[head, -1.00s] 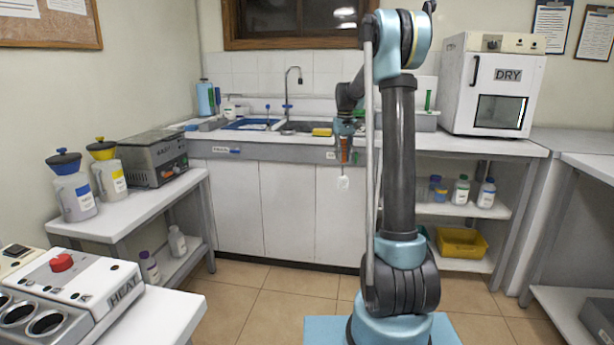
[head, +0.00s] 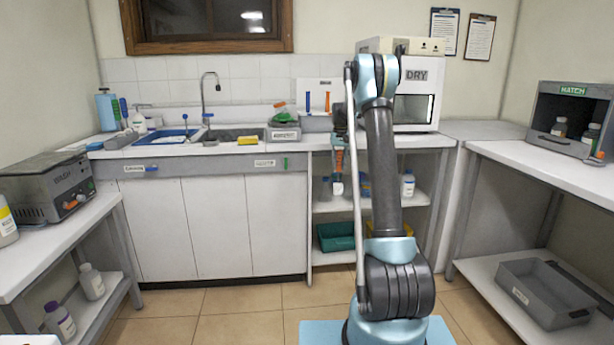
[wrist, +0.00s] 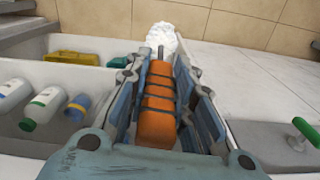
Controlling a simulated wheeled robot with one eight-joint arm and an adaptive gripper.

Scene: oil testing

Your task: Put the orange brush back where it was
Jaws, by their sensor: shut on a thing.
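The orange brush has an orange handle with dark bands and a white bristle head. My gripper (head: 339,150) is shut on its handle (wrist: 158,100), and the brush (head: 339,162) hangs head down in front of the counter's front edge, right of the sink. The white bristle head (wrist: 161,38) shows past the fingertips (wrist: 165,75) in the wrist view. A green handle (head: 285,163) sits on the counter's front edge to the left of my gripper; it also shows in the wrist view (wrist: 305,132). Exactly what holds that handle is unclear.
The sink (head: 222,135) and a yellow sponge (head: 247,140) lie left of my gripper. A labelled grey box (head: 284,133) stands on the counter. The white DRY oven (head: 414,105) stands to the right. Below are open shelves with bottles (wrist: 42,108) and a green bin (head: 335,236).

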